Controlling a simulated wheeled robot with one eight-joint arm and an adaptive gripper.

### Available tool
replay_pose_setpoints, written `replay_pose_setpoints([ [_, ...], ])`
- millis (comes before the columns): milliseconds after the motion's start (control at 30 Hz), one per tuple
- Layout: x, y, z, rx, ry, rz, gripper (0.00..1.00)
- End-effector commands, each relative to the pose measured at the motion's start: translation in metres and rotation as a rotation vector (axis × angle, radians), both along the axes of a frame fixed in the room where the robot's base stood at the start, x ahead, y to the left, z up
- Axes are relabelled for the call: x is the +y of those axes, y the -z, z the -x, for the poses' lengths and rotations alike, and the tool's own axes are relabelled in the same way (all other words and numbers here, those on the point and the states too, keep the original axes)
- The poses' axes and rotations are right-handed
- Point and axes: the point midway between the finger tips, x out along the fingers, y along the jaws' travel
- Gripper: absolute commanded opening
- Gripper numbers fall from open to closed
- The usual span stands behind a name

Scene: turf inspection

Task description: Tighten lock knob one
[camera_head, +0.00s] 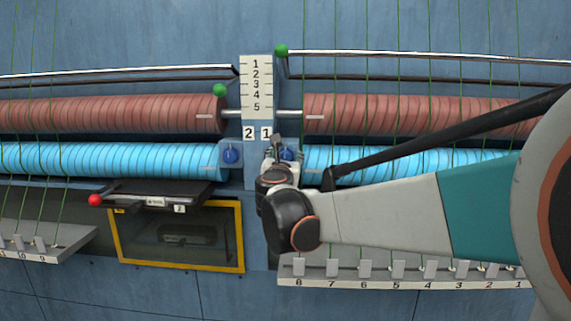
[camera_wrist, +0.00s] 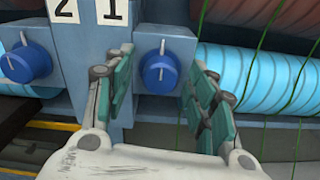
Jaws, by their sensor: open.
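In the wrist view my gripper (camera_wrist: 158,85) is open, with one teal-padded finger on each side of this knob. I cannot tell whether the fingers touch it. In the head view my gripper (camera_head: 275,150) is in front of the panel at label "1" (camera_head: 266,133), and knob one (camera_head: 287,154) is partly hidden behind it. The other blue knob (camera_head: 231,155) sits to the left, below label "2"; it also shows in the wrist view (camera_wrist: 27,63).
Red rollers (camera_head: 160,114) and light-blue rollers (camera_head: 110,160) with green threads flank the central post. A yellow-framed window (camera_head: 181,263) is below left. A numbered shelf (camera_head: 400,283) lies below my arm. A red ball-ended lever (camera_head: 95,200) sticks out at left.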

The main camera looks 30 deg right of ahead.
Motion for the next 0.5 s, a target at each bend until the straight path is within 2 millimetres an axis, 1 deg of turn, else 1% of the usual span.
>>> replay_pose_setpoints([
  [167, 0.009, 0.0, 0.014, 0.0, -0.002, 0.0, 0.51],
  [500, 0.045, 0.0, 0.066, 0.0, -0.003, 0.0, 0.51],
])
